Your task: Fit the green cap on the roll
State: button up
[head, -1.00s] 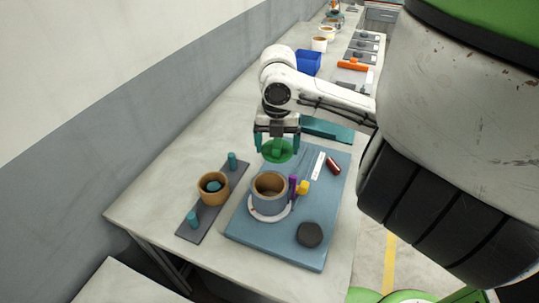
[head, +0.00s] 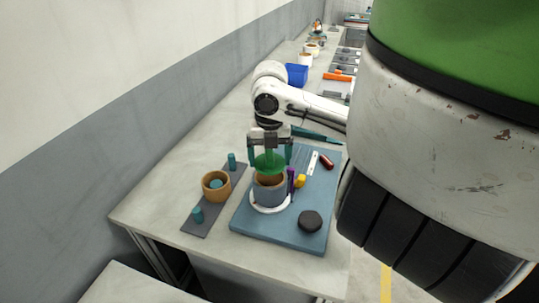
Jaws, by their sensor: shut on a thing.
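The green cap (head: 269,163) is a round disc held between the fingers of my gripper (head: 270,158). My gripper is shut on it and points down. The roll (head: 269,190) is a grey-blue cylinder with a brown, open top, standing upright on a white ring (head: 270,209) on the blue board (head: 317,244). The cap is over the far part of the roll's opening and hides some of its far rim. I cannot tell whether the cap touches the rim.
A purple peg (head: 290,180), a yellow block (head: 300,181), a red cylinder (head: 326,161) and a dark knob (head: 310,221) sit on the board. To the left, a dark strip (head: 198,226) bears teal pegs and an orange-brown ring (head: 215,193). A blue bin (head: 296,75) stands further back.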

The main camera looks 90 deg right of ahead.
aim_at(270, 168)
jog(key=shift+f+b, duration=1)
jog(key=shift+f, duration=0.7)
jog(key=shift+f+b, duration=0.6)
jog(key=shift+b, duration=0.2)
dwell(0.3)
jog(key=o, duration=0.8)
jog(key=shift+c, duration=0.2)
jog(key=shift+r, duration=0.1)
jog(key=shift+r+p, duration=4.2)
jog(key=shift+r, duration=1.3)
